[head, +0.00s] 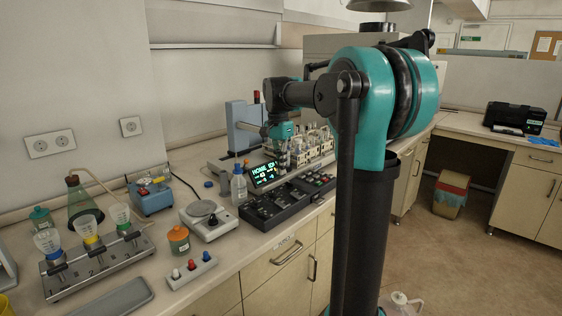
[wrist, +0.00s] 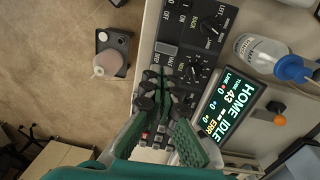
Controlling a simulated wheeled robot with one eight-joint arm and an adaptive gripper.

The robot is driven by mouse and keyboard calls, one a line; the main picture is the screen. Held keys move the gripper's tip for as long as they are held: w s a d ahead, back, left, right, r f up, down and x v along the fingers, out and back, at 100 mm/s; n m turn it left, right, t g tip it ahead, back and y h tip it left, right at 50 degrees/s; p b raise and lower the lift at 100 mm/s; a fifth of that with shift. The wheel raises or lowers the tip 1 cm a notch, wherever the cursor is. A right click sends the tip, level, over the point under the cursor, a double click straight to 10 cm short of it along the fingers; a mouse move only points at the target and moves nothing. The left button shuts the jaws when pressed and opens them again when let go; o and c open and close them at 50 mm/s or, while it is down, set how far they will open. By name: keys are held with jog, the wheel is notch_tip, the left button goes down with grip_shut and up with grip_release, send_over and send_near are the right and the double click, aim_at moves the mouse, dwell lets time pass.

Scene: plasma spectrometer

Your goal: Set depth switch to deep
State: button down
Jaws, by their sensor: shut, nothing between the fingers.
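The black control panel (head: 290,202) lies on the bench top. It also shows in the wrist view (wrist: 202,52), with switches, knobs and small white labels. My gripper (wrist: 158,76) is shut and empty, with its dark fingertips over the panel beside a small labelled switch area (wrist: 168,55). The labels there are too small to read surely, and the fingers partly cover the controls. I cannot tell which way the depth switch is set or whether the fingertips touch it. In the head view my gripper (head: 284,150) hangs above the panel's far side.
A lit display (wrist: 232,105) reading HOME IDLE stands beside the panel. A wash bottle (head: 239,186) is next to it, and a rack machine (head: 300,148) stands behind. A balance (head: 208,220) is to the left.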

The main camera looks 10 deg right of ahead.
jog(key=shift+s+d+r, duration=0.1)
jog(key=shift+r, duration=1.2)
jog(key=s+d+f+n+t, duration=0.1)
jog(key=s+f+n, duration=0.4)
jog(key=s+f, duration=0.7)
jog(key=s+d+f+n+t, duration=0.2)
jog(key=s+f+n, duration=0.3)
jog(key=s+f, duration=0.6)
notch_tip(320, 180, down, 5)
jog(key=shift+s+r+n+t, duration=0.1)
jog(key=shift+s+n+t, duration=0.3)
jog(key=shift+t, duration=0.5)
jog(key=shift+a, duration=0.1)
